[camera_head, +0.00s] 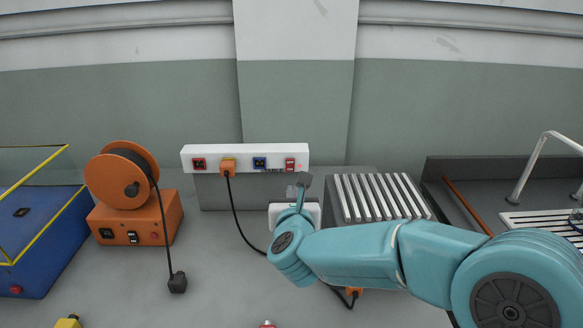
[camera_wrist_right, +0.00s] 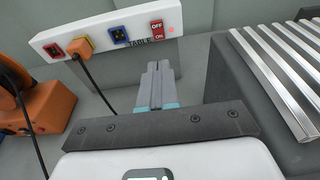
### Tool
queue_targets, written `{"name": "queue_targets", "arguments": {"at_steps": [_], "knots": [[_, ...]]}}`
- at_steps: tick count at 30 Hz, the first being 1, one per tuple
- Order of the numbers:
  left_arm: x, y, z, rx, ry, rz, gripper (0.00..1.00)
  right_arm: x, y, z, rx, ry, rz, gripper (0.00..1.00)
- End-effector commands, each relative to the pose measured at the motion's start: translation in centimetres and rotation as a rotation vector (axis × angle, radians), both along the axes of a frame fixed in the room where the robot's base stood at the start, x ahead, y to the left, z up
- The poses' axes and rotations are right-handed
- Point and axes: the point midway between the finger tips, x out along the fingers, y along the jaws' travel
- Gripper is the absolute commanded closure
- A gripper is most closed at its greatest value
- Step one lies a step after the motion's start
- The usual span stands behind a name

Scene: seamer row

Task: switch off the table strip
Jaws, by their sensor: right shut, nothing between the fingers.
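The white table strip (camera_head: 246,150) is mounted low along the back wall, with coloured sockets and a red switch (camera_head: 290,164) at its right end. In the right wrist view the strip (camera_wrist_right: 105,35) bears the word TABLE, and the switch (camera_wrist_right: 157,30) is marked OFF above and ON below. A small red light shows beside the switch. Which way the rocker is tipped I cannot tell. My right gripper (camera_head: 304,182) is shut and empty, just below and in front of the switch. In the wrist view its fingers (camera_wrist_right: 155,72) point toward the strip, apparently apart from it. My left gripper is out of view.
An orange plug (camera_head: 228,168) sits in the strip, its black cord hanging down. An orange cable reel (camera_head: 134,236) with a loose black plug (camera_head: 177,283) stands left, beside a blue box (camera_head: 45,240). A slatted grey unit (camera_head: 380,198) and a sink (camera_head: 470,185) are at right.

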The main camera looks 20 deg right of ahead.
Motion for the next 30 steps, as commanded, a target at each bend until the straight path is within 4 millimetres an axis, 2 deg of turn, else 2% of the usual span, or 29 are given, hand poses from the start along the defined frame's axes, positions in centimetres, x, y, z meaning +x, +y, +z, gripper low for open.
{"name": "queue_targets", "arguments": {"at_steps": [13, 18, 24, 30], "knots": [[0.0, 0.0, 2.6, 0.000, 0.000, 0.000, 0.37, 8.9, -2.6, -1.6, -0.001, 0.002, -0.002, 1.00], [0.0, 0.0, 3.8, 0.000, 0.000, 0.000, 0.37, 11.4, -3.3, -1.2, 0.000, 0.000, -0.001, 1.00], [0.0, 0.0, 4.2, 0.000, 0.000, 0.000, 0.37, 12.6, -3.7, -1.2, 0.000, 0.000, 0.000, 1.00], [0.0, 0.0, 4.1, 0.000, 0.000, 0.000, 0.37, 12.7, -3.7, -1.3, 0.000, -0.001, 0.001, 1.00]]}}
